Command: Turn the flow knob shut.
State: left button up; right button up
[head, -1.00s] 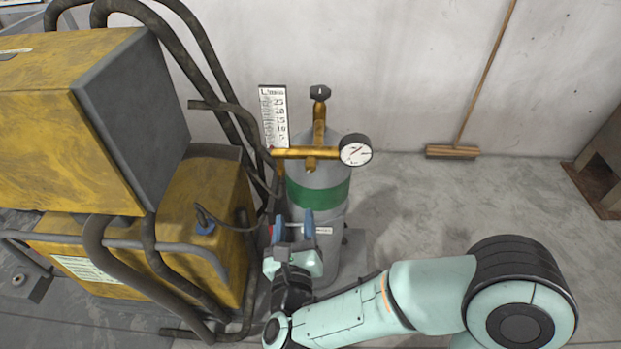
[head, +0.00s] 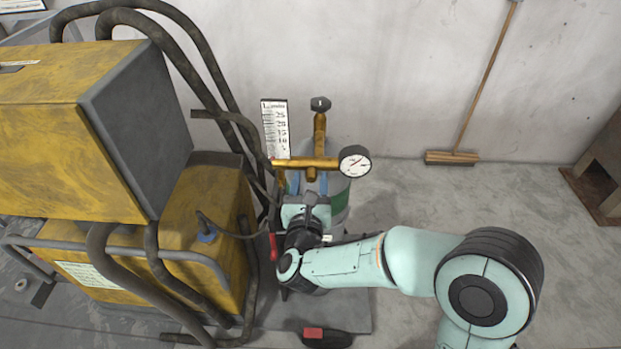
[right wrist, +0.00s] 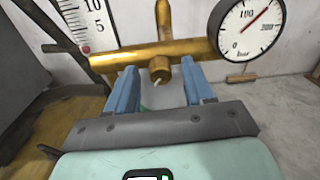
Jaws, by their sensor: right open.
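The flow knob seems to be the short brass stub on the front of the brass regulator; it shows in the right wrist view (right wrist: 160,70) with a small pale mark on its face, and in the head view (head: 312,174). My right gripper (right wrist: 159,76) is open, its blue fingers on either side of the stub. I cannot tell whether they touch it. In the head view, my right gripper (head: 309,186) is in front of the regulator (head: 290,162). The grey cylinder (head: 338,205) with a green band stands behind it, partly hidden. My left gripper is not in view.
A round gauge (head: 355,160) is at the regulator's right end, and a flow scale (head: 275,128) at its left. A black knob (head: 320,104) tops the valve. A yellow machine (head: 110,140) with dark hoses crowds the left.

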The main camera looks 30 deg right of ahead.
jog(key=shift+w+d, duration=0.15)
jog(key=shift+w, duration=0.1)
grip_shut()
